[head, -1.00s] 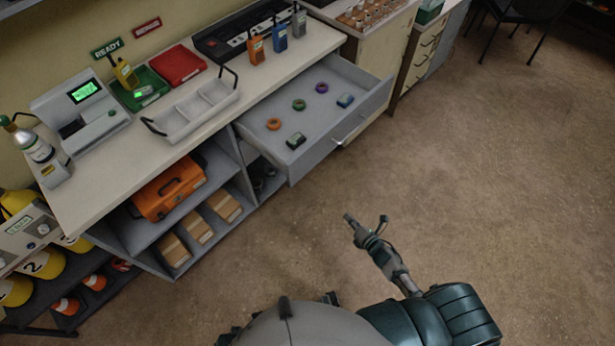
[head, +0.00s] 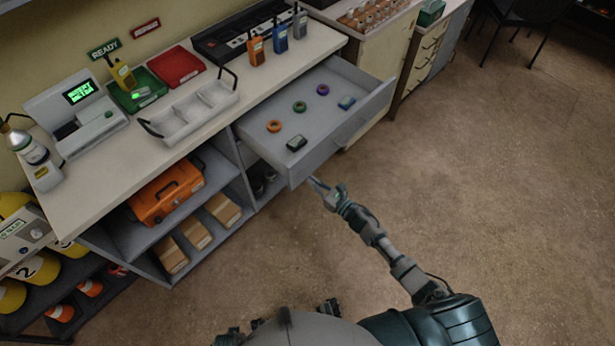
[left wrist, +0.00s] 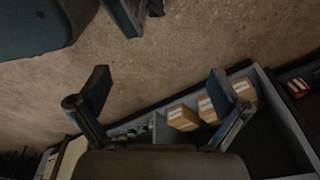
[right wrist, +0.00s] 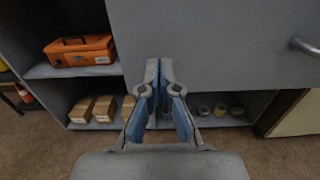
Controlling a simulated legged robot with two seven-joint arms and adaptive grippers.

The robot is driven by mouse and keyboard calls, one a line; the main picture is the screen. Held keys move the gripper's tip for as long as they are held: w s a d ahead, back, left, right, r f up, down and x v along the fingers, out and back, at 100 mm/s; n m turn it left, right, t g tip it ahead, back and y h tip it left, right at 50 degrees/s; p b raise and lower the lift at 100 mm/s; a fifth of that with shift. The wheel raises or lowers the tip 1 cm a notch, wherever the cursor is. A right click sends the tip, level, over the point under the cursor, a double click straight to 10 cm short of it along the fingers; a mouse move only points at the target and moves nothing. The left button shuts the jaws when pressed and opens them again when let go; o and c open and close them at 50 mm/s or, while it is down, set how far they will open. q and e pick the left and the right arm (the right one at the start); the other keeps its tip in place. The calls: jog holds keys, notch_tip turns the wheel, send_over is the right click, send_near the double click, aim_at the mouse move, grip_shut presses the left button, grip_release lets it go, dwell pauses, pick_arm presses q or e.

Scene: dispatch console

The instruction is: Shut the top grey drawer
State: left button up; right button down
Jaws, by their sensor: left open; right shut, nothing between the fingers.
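The top grey drawer (head: 318,108) is pulled out from under the right part of the counter in the head view. It holds orange, green and purple rings and two small dark boxes. My right gripper (head: 318,184) is shut and empty, close to the lower left part of the drawer's front. In the right wrist view the gripper (right wrist: 160,66) points at the grey drawer front (right wrist: 220,45), with the handle (right wrist: 305,47) off to the right; I cannot tell whether it touches. My left gripper (left wrist: 158,85) is open and empty, above the floor near the lower shelves.
The counter (head: 105,170) carries a grey tray (head: 190,112), a red tray, radios and a scale-like device. Open shelves below hold an orange case (head: 167,193) and cardboard boxes (head: 196,234). The brown floor (head: 480,190) is clear at right.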

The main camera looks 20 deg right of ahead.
aim_at(301, 173)
jog(key=shift+x, duration=1.7)
jog(key=shift+s+a, duration=0.15)
